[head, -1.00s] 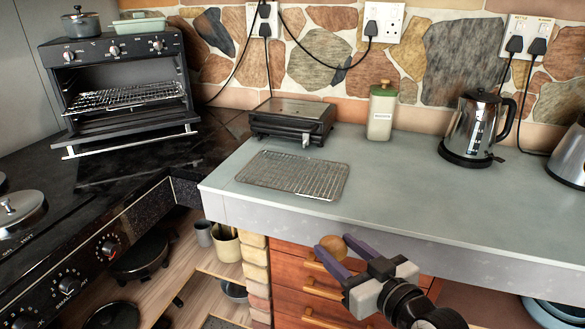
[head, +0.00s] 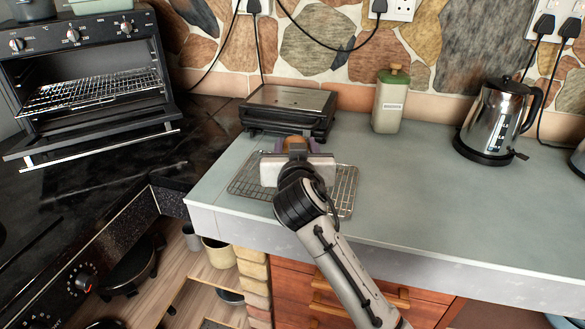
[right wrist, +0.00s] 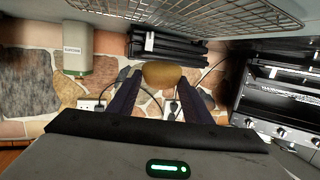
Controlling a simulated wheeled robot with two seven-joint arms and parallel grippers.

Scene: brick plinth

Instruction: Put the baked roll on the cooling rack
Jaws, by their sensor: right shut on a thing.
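The baked roll (right wrist: 161,74) is brown and rounded, held between the two dark fingers of my right gripper (right wrist: 160,88) in the right wrist view. In the head view my right gripper (head: 297,152) is over the cooling rack, and only a small brown part of the roll (head: 295,141) shows beyond it. The cooling rack (head: 344,190) is a wire grid lying on the grey counter, partly hidden by my gripper and arm. The rack also shows at the top of the right wrist view (right wrist: 200,14). I cannot tell the roll's height above the rack. My left gripper is not in view.
A black grill (head: 290,110) stands just behind the rack. An open toaster oven (head: 90,85) is at the left. The counter right of the rack is clear.

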